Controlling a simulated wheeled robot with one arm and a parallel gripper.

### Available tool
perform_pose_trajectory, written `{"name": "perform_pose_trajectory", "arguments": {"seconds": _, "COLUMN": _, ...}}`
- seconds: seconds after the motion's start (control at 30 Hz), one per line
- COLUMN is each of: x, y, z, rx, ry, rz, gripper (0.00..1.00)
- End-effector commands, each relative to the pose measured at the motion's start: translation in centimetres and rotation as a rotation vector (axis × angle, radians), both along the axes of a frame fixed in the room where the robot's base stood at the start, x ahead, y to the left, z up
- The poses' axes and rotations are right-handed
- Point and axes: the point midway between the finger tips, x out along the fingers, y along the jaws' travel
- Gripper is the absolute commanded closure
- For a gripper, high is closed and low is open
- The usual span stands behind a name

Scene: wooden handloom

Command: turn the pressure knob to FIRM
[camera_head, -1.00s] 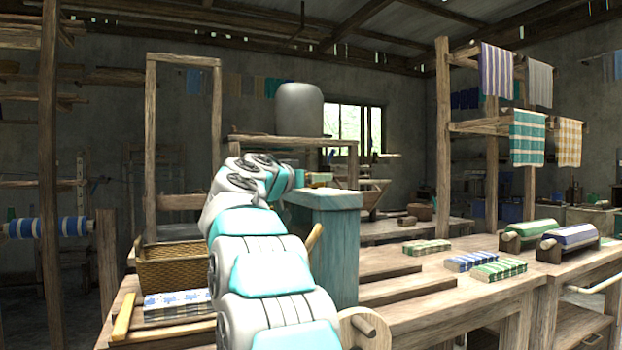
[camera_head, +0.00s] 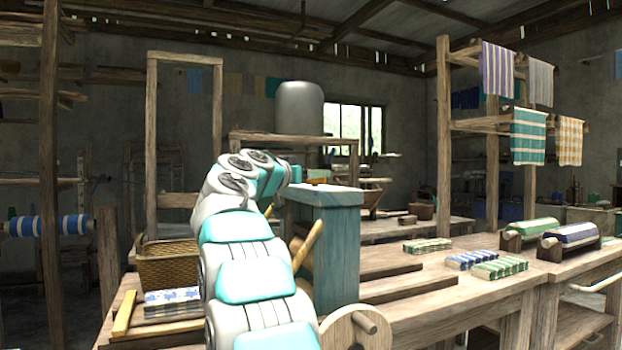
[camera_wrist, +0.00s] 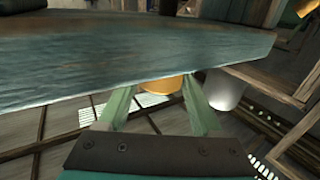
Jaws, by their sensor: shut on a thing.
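A small orange-brown rounded piece, which looks like the pressure knob (camera_wrist: 162,87), shows between my fingertips in the wrist view. My gripper (camera_wrist: 163,90) has its two green fingers closing in on either side of it, shut on it. A blue-green wooden slab (camera_wrist: 120,45) fills the upper part of that view and cuts across the knob. In the head view my arm reaches to the top of the blue-green wooden post (camera_head: 335,240), where a bit of orange shows. My fingertips are hard to make out there. No FIRM mark or pointer can be read.
A slanted wooden handle (camera_head: 308,243) stands close beside my arm. A wicker basket (camera_head: 168,268) and folded cloth (camera_head: 172,302) lie to the left. The bench (camera_head: 440,290) carries several striped cloths and two rolls on the right. A grey drum (camera_head: 299,108) stands behind.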

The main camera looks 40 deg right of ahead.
Motion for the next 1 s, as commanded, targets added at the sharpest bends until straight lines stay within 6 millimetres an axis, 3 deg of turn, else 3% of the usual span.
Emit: {"name": "perform_pose_trajectory", "arguments": {"seconds": 1.0, "x": 0.69, "y": 0.36, "z": 0.47, "rx": 0.000, "ry": 0.003, "rz": -0.287, "gripper": 0.89}}
